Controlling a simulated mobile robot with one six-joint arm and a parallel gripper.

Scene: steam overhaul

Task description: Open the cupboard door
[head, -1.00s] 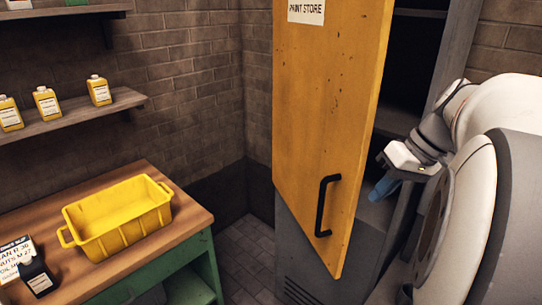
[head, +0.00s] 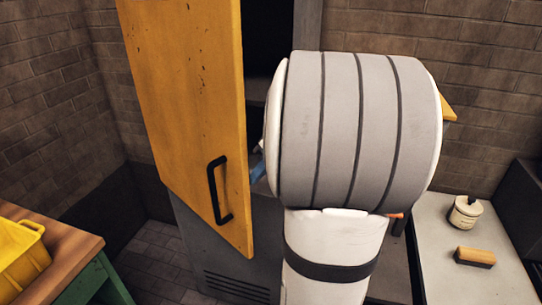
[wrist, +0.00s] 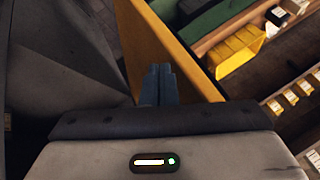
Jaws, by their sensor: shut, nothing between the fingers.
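The yellow cupboard door (head: 190,110) stands partly open in the head view, its black bar handle (head: 219,190) on the outer face near the free edge. The dark cupboard interior (head: 268,45) shows to the right of that edge. My gripper's blue fingers (head: 258,169) show only in part just right of the door edge; my arm hides the rest. In the wrist view my gripper (wrist: 158,71) is shut and empty, its fingertips in front of the yellow door (wrist: 190,75), on the door's inner side. I cannot tell whether they touch it.
A wooden-topped bench (head: 75,252) with a yellow crate (head: 18,255) stands at left. At right a grey worktop (head: 437,235) holds a white pot (head: 465,212) and a brush (head: 475,257). Floor between bench and cupboard is clear.

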